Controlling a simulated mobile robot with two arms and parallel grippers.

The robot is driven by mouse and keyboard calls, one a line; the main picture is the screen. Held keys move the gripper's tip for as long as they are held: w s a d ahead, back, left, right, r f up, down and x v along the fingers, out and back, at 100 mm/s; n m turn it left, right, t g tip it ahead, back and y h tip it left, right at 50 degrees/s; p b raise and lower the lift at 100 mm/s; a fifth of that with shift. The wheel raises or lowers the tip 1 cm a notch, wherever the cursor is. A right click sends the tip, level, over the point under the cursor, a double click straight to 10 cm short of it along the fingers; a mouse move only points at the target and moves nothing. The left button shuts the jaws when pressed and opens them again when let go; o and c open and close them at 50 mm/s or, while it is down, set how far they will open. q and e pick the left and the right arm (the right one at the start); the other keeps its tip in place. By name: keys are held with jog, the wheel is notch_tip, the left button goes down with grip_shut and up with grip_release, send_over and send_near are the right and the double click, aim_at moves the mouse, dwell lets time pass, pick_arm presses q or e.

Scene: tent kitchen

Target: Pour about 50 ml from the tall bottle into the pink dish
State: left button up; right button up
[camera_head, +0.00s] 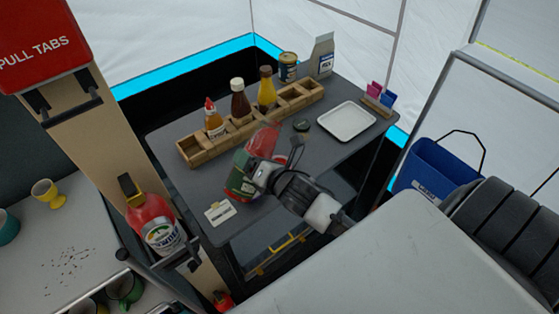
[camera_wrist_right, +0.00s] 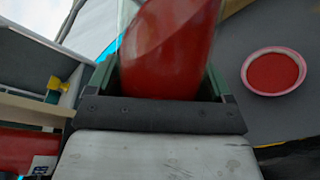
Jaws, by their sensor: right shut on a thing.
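My right gripper (camera_head: 262,172) is shut on the tall bottle (camera_head: 265,138), above the dark side table. The bottle leans and looks clear at one end, with red in it. In the right wrist view the bottle's red body (camera_wrist_right: 168,45) fills the space between the fingers (camera_wrist_right: 168,82). The pink dish (camera_wrist_right: 246,73) stands on the dark surface to the right of the bottle there, with a flat red inside; I cannot tell whether that is liquid. In the head view the dish is mostly hidden behind the gripper. My left gripper is not in view.
A wooden rack (camera_head: 195,150) with several sauce bottles stands behind the gripper. A white tray (camera_head: 347,121), a tin (camera_head: 288,67) and a carton (camera_head: 321,55) stand farther back. A small card (camera_head: 220,212) lies at the front. A red extinguisher (camera_head: 158,225) stands left of the table.

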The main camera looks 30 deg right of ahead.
jog(key=shift+r, duration=0.25)
jog(key=shift+r+p, duration=0.3)
jog(key=shift+p, duration=0.05)
jog(key=shift+w+d+f+n+t+h+b, duration=0.1)
jog(key=shift+d+f+n+t+h+b, duration=0.05)
jog(key=shift+f+n+b, duration=0.25)
jog(key=shift+d+f+n+t+h+b, duration=0.1)
jog(key=shift+f+n+t+h+b, duration=0.05)
jog(key=shift+f+n+b, duration=0.25)
jog(key=shift+a+r+n+t, duration=0.15)
jog(key=shift+r+n+t, duration=0.2)
jog(key=shift+n, duration=0.65)
